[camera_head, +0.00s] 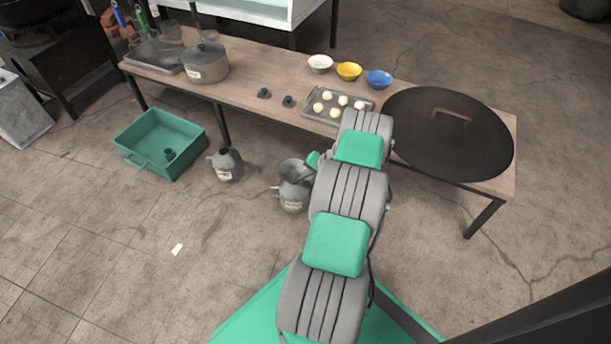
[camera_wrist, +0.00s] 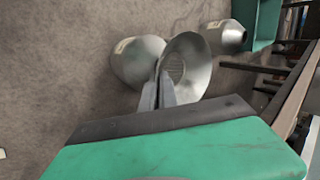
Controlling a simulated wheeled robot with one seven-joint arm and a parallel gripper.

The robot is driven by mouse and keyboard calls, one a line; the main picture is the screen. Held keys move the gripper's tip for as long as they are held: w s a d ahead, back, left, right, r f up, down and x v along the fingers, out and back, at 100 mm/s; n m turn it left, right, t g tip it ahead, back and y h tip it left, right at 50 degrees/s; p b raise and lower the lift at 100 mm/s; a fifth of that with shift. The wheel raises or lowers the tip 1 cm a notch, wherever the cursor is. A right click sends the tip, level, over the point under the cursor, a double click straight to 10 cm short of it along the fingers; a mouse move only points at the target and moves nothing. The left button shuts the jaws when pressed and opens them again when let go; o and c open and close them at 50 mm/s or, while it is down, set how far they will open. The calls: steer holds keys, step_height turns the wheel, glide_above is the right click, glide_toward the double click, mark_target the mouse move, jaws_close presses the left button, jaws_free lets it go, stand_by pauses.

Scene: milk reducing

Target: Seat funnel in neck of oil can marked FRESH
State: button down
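A grey metal funnel (camera_head: 293,170) is at the top of the right-hand oil can (camera_head: 292,197), on the floor in front of the table. The funnel also shows in the wrist view (camera_wrist: 190,68), its wide mouth tilted beside that can's body (camera_wrist: 136,62). Whether its spout is inside the neck is hidden. My gripper (camera_wrist: 158,90) is shut on the funnel's rim. A second oil can (camera_head: 226,165) stands upright to the left, its neck open; it also shows in the wrist view (camera_wrist: 226,36). Both cans carry pale labels too small to read.
A green tub (camera_head: 160,143) with a small dark part inside stands left of the cans. The table (camera_head: 262,98) behind holds a pot (camera_head: 205,63), bowls, a dough tray (camera_head: 338,108) and a big dark lid (camera_head: 447,134). A paper scrap (camera_head: 177,249) lies on open floor.

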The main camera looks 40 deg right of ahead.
steer(key=shift+f+b, duration=0.3)
steer(key=c, duration=1.6)
jaws_free()
steer(key=p+v, duration=0.3)
steer(key=v, duration=0.4)
steer(key=shift+s+d+r, duration=0.1)
steer(key=shift+s+r, duration=0.1)
steer(key=shift+r, duration=0.15)
